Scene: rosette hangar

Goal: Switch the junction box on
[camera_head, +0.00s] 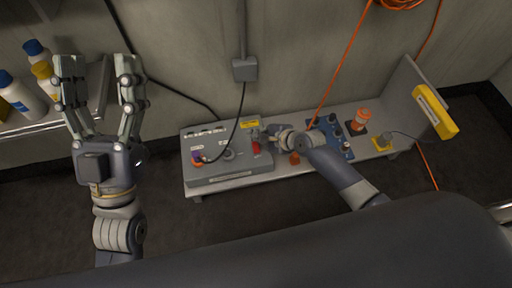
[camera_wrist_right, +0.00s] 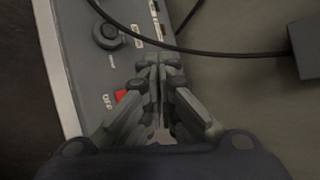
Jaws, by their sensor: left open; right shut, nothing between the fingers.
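The junction box (camera_head: 215,172) is a grey box on the low bench. My right gripper (camera_head: 270,136) is shut and empty at the box's right end, beside the red switch. In the right wrist view its closed fingers (camera_wrist_right: 159,65) are over the box's edge, and the red switch (camera_wrist_right: 121,95) shows partly just left of them. Whether they touch it is unclear. My left gripper (camera_head: 98,68) is open and empty, far left of the box.
A yellow case (camera_head: 435,111) stands at the right end. Bottles (camera_head: 22,98) stand on the left shelf. A grey wall box (camera_head: 244,69) hangs behind.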

